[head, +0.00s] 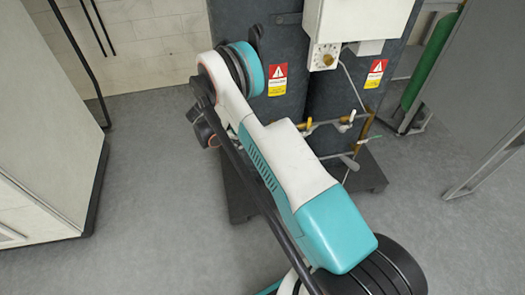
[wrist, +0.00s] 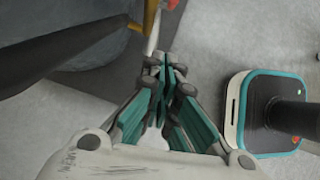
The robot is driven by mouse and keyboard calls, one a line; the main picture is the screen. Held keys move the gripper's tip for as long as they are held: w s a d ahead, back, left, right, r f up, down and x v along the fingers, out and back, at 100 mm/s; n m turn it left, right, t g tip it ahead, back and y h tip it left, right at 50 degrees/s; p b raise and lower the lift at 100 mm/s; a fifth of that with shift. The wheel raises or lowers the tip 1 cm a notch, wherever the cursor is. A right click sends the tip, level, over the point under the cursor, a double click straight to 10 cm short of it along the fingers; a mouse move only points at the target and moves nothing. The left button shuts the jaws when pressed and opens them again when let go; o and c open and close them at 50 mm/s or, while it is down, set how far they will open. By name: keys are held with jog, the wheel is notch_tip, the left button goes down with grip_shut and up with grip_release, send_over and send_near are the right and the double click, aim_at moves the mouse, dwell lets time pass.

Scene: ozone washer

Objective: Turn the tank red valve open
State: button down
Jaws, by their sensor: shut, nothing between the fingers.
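Two dark grey tanks stand side by side in the head view, a left tank (head: 285,110) and a right tank (head: 335,100). Brass fittings with pale handles (head: 345,122) sit on thin pipework in front of them. No red valve can be made out in the head view. In the wrist view, a small red piece (wrist: 172,4) shows at the top edge, cut off by the frame; I cannot tell whether it is the valve. My gripper (wrist: 165,62) is shut and empty, its tip below that piece and apart from it. My arm hides the gripper in the head view.
A white control box (head: 345,25) with a dial hangs above the right tank. A green cylinder (head: 430,62) stands at the back right beside a grey panel (head: 485,100). A white cabinet (head: 45,130) is at the left. Grey floor (head: 160,200) is clear between.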

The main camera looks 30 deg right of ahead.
jog(key=s+d+r+b+x, duration=0.1)
jog(key=b+x, duration=0.4)
jog(key=x, duration=0.8)
jog(key=shift+d+r+n, duration=0.15)
jog(key=shift+d+n, duration=0.15)
jog(key=shift+d, duration=0.45)
jog(key=shift+d+r, duration=0.1)
jog(key=shift+s+d+r+t+y+p, duration=0.25)
jog(key=shift+d+r+y, duration=0.35)
jog(key=shift+y, duration=0.5)
jog(key=shift+s+d+r+t+y+p, duration=0.15)
jog(key=shift+d+r+y+p, duration=0.35)
jog(key=shift+y, duration=0.6)
jog(key=shift+d, duration=0.1)
